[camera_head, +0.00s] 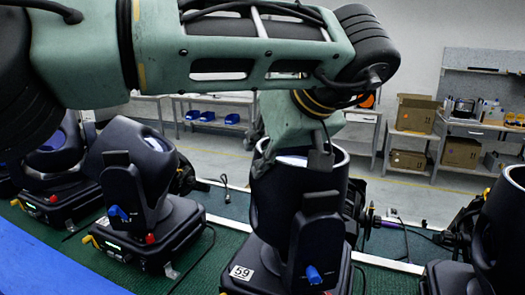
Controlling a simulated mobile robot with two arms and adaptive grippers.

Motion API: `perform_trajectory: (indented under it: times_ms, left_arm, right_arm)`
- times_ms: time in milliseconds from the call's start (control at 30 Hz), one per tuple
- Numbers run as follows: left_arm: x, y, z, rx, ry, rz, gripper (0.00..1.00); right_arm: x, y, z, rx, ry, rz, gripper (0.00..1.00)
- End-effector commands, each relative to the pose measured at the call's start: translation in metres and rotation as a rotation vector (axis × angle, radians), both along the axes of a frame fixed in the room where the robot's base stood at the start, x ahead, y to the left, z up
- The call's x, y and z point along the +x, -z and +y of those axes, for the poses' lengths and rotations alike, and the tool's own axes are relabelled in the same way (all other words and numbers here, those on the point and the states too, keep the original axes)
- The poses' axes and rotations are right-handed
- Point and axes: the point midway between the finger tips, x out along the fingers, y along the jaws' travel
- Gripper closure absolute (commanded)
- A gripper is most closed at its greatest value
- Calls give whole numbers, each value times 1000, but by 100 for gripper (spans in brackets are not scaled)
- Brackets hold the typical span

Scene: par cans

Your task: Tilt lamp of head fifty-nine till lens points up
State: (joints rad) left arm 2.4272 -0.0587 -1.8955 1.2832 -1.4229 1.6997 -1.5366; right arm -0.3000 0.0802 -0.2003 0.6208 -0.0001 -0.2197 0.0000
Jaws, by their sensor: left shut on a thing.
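Head fifty-nine stands in the middle foreground, with a white "59" label (241,272) on its black base. Its black lamp (278,205) sits in the yoke (316,240), with the open rim on top and a pale inside partly in view. The lens end faces mostly upward; my gripper hides part of it, so the exact angle is hard to tell. My left gripper (319,158) comes down from above and is shut on the lamp's rim. A blue knob (314,274) shows on the yoke's side. My right gripper is not in view.
Similar heads stand close on both sides, one to the left (140,185) and one at the right edge (500,235). They sit on a green surface (200,270) with cables. Behind are workbenches with blue bins (207,116) and cardboard boxes (415,112).

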Motion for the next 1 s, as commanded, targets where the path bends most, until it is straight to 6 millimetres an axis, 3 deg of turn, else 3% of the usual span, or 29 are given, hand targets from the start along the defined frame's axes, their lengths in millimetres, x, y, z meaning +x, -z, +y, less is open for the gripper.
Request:
perform_trajectory:
  times_ms: [233, 500, 533, 733, 1000]
  left_arm:
    - [3, 4, 11, -97, -7, -26, 100]
    - [3, 1, 12, -110, -10, -31, 100]
    - [3, 0, 12, -110, -10, -31, 91]
    - [2, 2, 12, -105, -7, -26, 74]
    - [1, 4, 11, -101, -4, -21, 74]
  right_arm:
    - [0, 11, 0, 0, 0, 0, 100]
    - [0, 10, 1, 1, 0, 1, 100]
    - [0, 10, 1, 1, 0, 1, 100]
    - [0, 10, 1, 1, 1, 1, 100]
    - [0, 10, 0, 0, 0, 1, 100]
